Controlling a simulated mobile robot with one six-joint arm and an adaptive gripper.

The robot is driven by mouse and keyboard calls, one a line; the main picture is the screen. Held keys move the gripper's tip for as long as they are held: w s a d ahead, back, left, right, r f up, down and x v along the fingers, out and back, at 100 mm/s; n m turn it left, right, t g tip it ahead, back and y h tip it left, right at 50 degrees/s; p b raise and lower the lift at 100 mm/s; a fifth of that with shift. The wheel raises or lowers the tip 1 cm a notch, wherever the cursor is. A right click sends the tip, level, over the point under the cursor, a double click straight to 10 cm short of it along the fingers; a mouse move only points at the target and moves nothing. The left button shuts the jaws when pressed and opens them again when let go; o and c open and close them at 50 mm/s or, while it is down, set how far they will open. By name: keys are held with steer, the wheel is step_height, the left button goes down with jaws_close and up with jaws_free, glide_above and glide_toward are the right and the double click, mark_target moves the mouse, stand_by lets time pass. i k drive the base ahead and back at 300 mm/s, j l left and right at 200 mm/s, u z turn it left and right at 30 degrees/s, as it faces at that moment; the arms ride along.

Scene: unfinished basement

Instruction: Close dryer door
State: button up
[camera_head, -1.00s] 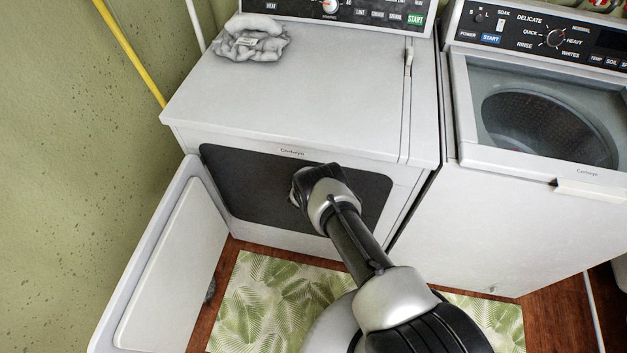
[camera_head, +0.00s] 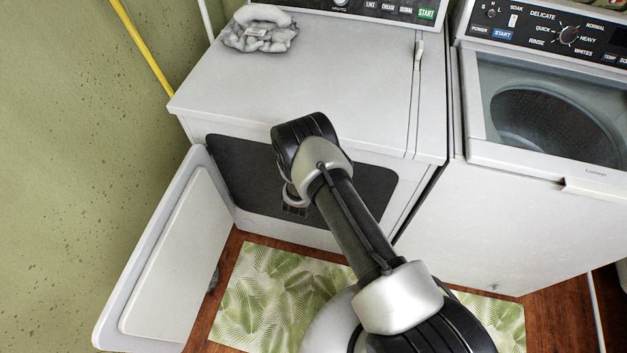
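The dryer (camera_head: 300,75) is the white machine at the left. Its dark front opening (camera_head: 245,175) is uncovered. The white dryer door (camera_head: 175,260) is swung wide open on the left, hinged at the opening's left side and close to the green wall. My arm reaches up from the lower right, with its wrist in front of the opening, to the right of the door and apart from it.
A washer (camera_head: 520,200) with its lid up stands at the right. A grey crumpled cloth (camera_head: 258,30) lies on the dryer top. A leaf-patterned mat (camera_head: 270,300) covers the wooden floor in front. A yellow pole (camera_head: 145,55) leans at the wall. The space between door and arm is clear.

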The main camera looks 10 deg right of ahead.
mark_target(154, 304)
steer(key=k, duration=1)
